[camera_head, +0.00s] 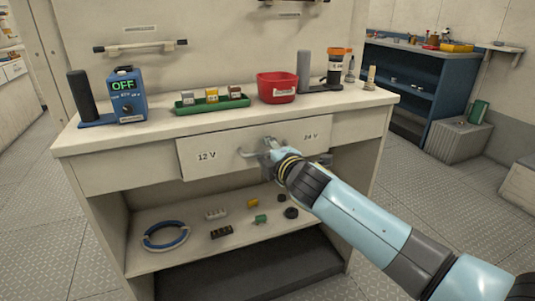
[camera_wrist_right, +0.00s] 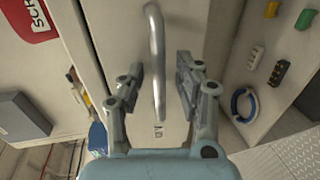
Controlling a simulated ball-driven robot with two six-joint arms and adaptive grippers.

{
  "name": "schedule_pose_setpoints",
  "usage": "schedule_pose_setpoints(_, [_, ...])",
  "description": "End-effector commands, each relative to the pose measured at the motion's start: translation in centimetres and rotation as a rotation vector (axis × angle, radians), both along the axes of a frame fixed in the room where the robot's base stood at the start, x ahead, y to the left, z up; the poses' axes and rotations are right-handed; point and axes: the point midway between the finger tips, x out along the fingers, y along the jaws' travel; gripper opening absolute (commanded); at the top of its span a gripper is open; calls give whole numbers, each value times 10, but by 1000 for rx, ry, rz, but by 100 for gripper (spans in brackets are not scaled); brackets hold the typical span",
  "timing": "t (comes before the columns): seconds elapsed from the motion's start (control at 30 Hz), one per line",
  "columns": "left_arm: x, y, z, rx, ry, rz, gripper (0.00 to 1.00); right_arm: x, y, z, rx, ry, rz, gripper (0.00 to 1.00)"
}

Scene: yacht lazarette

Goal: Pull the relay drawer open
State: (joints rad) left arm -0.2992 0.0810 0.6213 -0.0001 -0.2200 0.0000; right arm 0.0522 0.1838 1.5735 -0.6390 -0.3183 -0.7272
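The relay drawer (camera_head: 222,158) is the pale front panel under the bench top, marked 12 V and 24 V. It looks shut or nearly flush; I see no opening along its top edge. Its curved metal handle (camera_head: 247,153) sits mid-front and shows in the right wrist view (camera_wrist_right: 155,35). My right gripper (camera_head: 270,150) is at the handle. In the right wrist view its two fingers (camera_wrist_right: 159,68) stand open on either side of the handle bar, with a visible gap on both sides. My left gripper is not in view.
The bench top (camera_head: 160,133) holds a blue meter reading OFF (camera_head: 127,95), a green tray (camera_head: 212,106), a red bin (camera_head: 277,87) and bottles. The lower shelf (camera_head: 190,258) holds a blue ring (camera_head: 165,236) and small parts. The floor in front is clear.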

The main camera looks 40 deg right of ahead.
Motion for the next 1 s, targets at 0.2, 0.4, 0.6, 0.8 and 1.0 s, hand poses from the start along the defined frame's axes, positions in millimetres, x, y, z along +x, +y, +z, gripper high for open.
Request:
schedule_pose_setpoints(0.2, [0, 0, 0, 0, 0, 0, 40, 2, 0, 0, 0, 0, 0, 34])
schedule_pose_setpoints(0.4, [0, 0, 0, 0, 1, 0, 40, 2, 0, 0, 1, 0, 0, 19])
schedule_pose_setpoints(0.6, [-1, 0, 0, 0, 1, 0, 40, 2, 0, 0, 1, 0, 0, 0])
schedule_pose_setpoints(0.8, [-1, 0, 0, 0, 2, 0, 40, 2, 0, 0, 1, 0, 0, 0])
schedule_pose_setpoints(1.0, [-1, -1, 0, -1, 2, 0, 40, 2, 0, 0, 1, 0, 0, 0])
